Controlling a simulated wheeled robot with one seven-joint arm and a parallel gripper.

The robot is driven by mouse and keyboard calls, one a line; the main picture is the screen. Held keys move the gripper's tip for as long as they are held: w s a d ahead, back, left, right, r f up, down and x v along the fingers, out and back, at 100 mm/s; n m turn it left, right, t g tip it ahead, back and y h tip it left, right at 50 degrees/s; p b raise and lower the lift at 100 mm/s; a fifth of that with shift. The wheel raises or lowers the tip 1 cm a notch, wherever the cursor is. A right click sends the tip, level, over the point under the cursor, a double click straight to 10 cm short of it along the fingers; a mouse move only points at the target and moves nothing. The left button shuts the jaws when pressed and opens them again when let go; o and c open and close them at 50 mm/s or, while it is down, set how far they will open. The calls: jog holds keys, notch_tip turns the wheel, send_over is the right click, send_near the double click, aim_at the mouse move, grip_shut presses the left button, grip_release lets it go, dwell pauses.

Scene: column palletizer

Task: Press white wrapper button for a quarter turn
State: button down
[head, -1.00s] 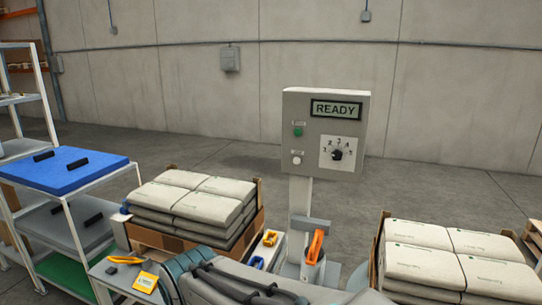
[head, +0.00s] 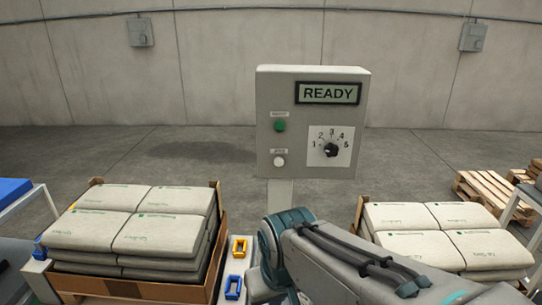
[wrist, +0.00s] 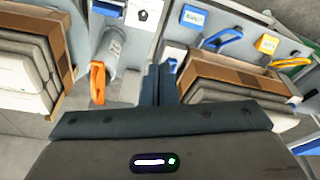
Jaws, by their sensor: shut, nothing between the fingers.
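The grey control box (head: 313,130) stands on a post ahead, with a display reading READY. The white button (head: 279,161) is at its lower left, under a small label too blurred to read. A green button (head: 280,126) sits above it. A black knob (head: 331,150) on a white plate numbered 1 to 5 is to the right. My gripper (wrist: 160,84) shows in the wrist view with its fingers together and nothing between them. It points down over the work area, apart from the white button. In the head view my arm hides the gripper.
Stacked sacks (head: 135,222) sit in a cardboard-sided load at left, and more sacks (head: 450,230) at right. An orange handle (wrist: 97,82) shows in the wrist view. Wooden pallets (head: 490,195) lie at far right.

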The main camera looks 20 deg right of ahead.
jog(key=shift+s+a, duration=0.15)
jog(key=shift+s, duration=0.05)
jog(key=w+d+r+m+t+p, duration=0.1)
jog(key=w+d+r+m+t, duration=0.2)
jog(key=w, duration=0.8)
jog(key=w+d+r+m+t+p, duration=0.1)
jog(key=w+d+r+m+t, duration=0.3)
jog(key=w+m, duration=0.6)
jog(key=d+r+m, duration=0.2)
jog(key=d, duration=0.1)
jog(key=shift+w+r, duration=0.35)
jog(key=shift+w, duration=0.05)
jog(key=shift+d, duration=0.1)
send_near(281, 165)
jog(key=shift+w+a+f, duration=0.3)
jog(key=shift+w+f, duration=0.3)
jog(key=shift+f, duration=0.2)
jog(key=shift+w+a+f, duration=0.25)
jog(key=shift+w+f, duration=0.35)
jog(key=shift+f, duration=0.2)
jog(key=shift+w+a+f, duration=0.3)
jog(key=shift+w+f, duration=0.25)
jog(key=shift+f, duration=0.25)
jog(key=shift+w+d, duration=0.15)
jog(key=shift+w, duration=0.25)
